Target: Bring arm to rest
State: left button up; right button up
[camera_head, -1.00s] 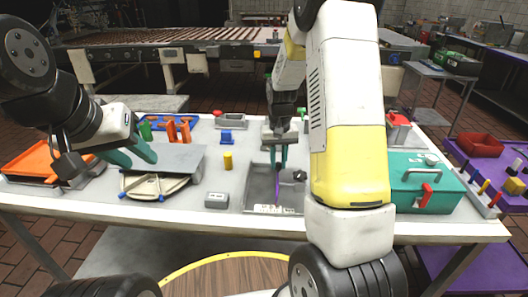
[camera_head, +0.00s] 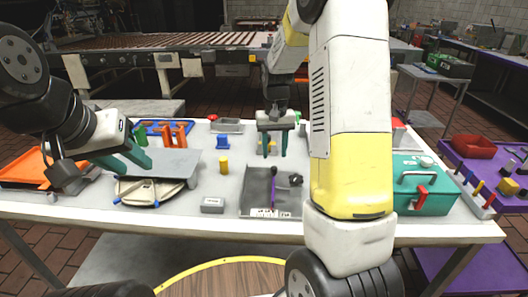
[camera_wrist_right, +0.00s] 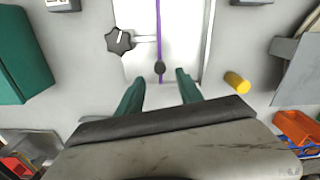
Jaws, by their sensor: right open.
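My right gripper (camera_head: 272,143) is open and empty above the table, behind the grey tray (camera_head: 256,202). In the right wrist view its two green fingers (camera_wrist_right: 160,90) are apart with nothing between them.
A yellow cylinder (camera_head: 224,166), a blue block (camera_head: 223,142) and a small grey box (camera_head: 212,205) stand on the white table. Orange brackets (camera_head: 174,133) stand behind the grey plate. A green toolbox (camera_head: 421,185) is at the right. An orange tray (camera_head: 22,172) is at the far left.

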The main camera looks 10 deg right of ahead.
jog(key=shift+r, duration=0.75)
jog(key=shift+r, duration=0.1)
jog(key=s+a+r+t+y, duration=0.2)
jog(key=s+a+r+t, duration=0.1)
jog(key=s+r, duration=0.9)
jog(key=s+a+r+n+t, duration=0.1)
jog(key=s+a+r+t, duration=0.1)
jog(key=s, duration=0.9)
jog(key=shift+s+r+n+t, duration=0.2)
jog(key=shift+r+n+t, duration=0.1)
jog(key=shift+r+t, duration=0.3)
